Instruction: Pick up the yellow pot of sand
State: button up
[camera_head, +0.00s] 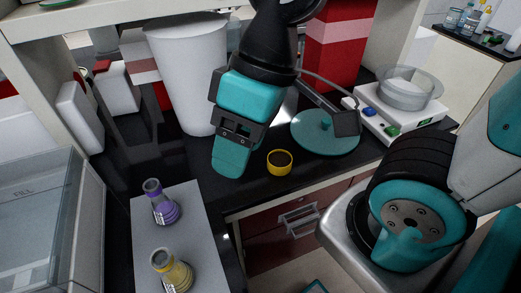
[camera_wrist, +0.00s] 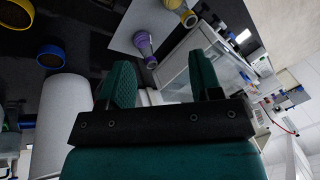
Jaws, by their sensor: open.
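The yellow pot (camera_head: 279,162) stands upright on the black counter near its front edge. Its dark round inside faces up; the sand's grain is too small to make out. In the camera_wrist view a yellow-rimmed pot (camera_wrist: 18,13) shows at the top left corner, partly cut off. My gripper (camera_head: 231,160) hangs over the counter just left of the yellow pot in the camera_head view, apart from it. In the camera_wrist view its two teal fingers (camera_wrist: 162,80) stand wide apart with nothing held between them.
A blue pot (camera_wrist: 51,56) is near the yellow one. A tall white cylinder (camera_head: 185,75) stands behind my gripper. A teal disc (camera_head: 325,140) and a balance (camera_head: 400,118) are at right. Purple (camera_head: 162,205) and yellow (camera_head: 170,270) flasks stand on a grey board.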

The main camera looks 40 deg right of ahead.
aim_at(279, 161)
jog(key=k, duration=1.15)
jog(key=u, duration=0.8)
jog(key=i, duration=1.35)
jog(key=z, duration=0.8)
